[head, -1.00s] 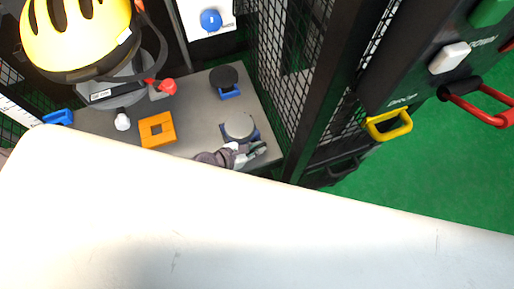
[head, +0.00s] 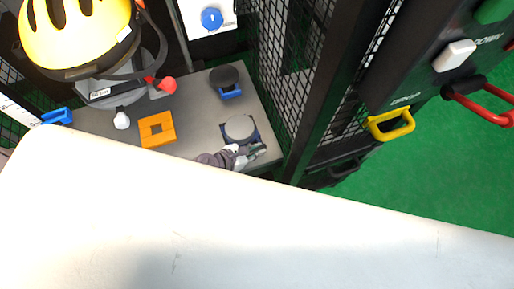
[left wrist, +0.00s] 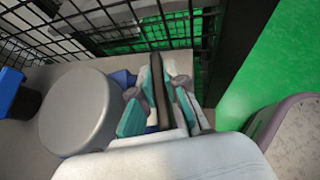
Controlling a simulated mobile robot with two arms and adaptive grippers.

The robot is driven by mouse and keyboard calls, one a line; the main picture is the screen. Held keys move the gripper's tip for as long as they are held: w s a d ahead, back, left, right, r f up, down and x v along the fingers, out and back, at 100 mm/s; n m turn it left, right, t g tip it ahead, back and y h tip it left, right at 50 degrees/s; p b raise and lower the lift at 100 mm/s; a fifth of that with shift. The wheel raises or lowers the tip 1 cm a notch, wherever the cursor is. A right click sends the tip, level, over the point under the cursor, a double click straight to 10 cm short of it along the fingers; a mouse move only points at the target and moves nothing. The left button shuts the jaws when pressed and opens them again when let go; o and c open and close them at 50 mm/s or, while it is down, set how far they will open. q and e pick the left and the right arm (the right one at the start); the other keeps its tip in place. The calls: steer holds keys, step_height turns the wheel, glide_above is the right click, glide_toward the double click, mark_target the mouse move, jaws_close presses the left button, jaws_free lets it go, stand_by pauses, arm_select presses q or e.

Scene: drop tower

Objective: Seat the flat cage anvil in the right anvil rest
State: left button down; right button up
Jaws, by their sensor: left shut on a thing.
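The flat cage anvil, a light grey disc (head: 240,128), is over the blue right anvil rest (head: 255,133) on the grey base plate. Blue shows around the disc's edge; whether it sits down in the rest or is just above it, I cannot tell. My left gripper (head: 252,154) is at the disc's near right side. In the left wrist view the disc (left wrist: 75,112) is left of my left gripper (left wrist: 160,98). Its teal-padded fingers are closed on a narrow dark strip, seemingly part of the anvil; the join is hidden. My right gripper is out of view.
A black disc (head: 224,76) on a blue rest stands behind. Black mesh (head: 288,75) and a post close off the right. My white arm covers the foreground.

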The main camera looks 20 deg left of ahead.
arm_select(q)
steer(key=shift+w+r, duration=0.15)
steer(key=shift+r, duration=0.05)
steer(key=c, duration=1.1)
jaws_free()
steer(key=shift+s+f, duration=0.3)
steer(key=v, duration=1.2)
steer(key=shift+w+r, duration=0.15)
steer(key=shift+r, duration=0.1)
